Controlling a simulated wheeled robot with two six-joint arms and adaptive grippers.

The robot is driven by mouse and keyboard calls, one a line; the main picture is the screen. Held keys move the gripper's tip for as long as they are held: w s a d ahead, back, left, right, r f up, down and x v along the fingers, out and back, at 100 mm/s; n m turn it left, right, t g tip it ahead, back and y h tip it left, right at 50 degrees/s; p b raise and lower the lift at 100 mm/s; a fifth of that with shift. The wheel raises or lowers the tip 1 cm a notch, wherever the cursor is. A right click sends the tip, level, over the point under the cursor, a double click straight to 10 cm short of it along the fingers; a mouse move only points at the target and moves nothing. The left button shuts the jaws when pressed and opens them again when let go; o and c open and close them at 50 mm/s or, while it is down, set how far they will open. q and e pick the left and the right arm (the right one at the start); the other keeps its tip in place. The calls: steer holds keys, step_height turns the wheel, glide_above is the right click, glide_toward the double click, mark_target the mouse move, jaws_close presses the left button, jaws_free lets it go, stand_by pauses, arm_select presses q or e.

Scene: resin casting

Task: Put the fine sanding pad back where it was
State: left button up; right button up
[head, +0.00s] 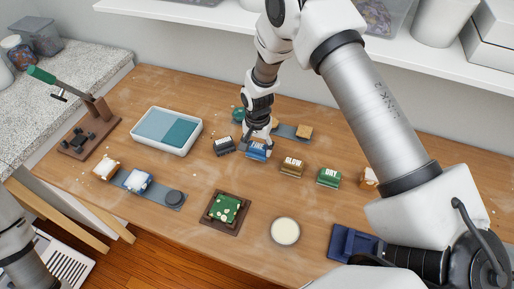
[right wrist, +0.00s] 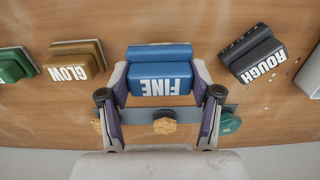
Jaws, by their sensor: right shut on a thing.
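The fine sanding pad, a blue block marked FINE, sits between the fingers of my right gripper in the right wrist view (right wrist: 160,75) and in the head view (head: 258,152). My right gripper (head: 257,138) is shut on it; its two fingers (right wrist: 160,92) flank the block's sides. The pad is between the black ROUGH block (head: 224,146) and the brown-gold GLOW block (head: 291,167). I cannot tell whether its underside touches the table. My left gripper is out of view; only part of my left arm shows at the lower left.
A grey-blue strip (head: 284,130) with a gold piece (head: 305,132) and a teal piece (head: 238,115) lies just behind the pad. A green block (head: 328,177), a two-tone blue tray (head: 190,143), a green board (head: 225,208) and a cream disc (head: 285,232) are nearby.

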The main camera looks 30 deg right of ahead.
mark_target(257, 152)
steer(key=shift+w+d+f, duration=0.1)
steer(key=shift+w+d, duration=0.05)
steer(key=shift+w, duration=0.2)
step_height(257, 152, down, 3)
steer(key=shift+r+p, duration=0.1)
steer(key=shift+p, duration=0.8)
steer(key=shift+f, duration=0.3)
steer(key=shift+f+b, duration=0.15)
steer(key=shift+b, duration=0.15)
steer(key=o, duration=1.1)
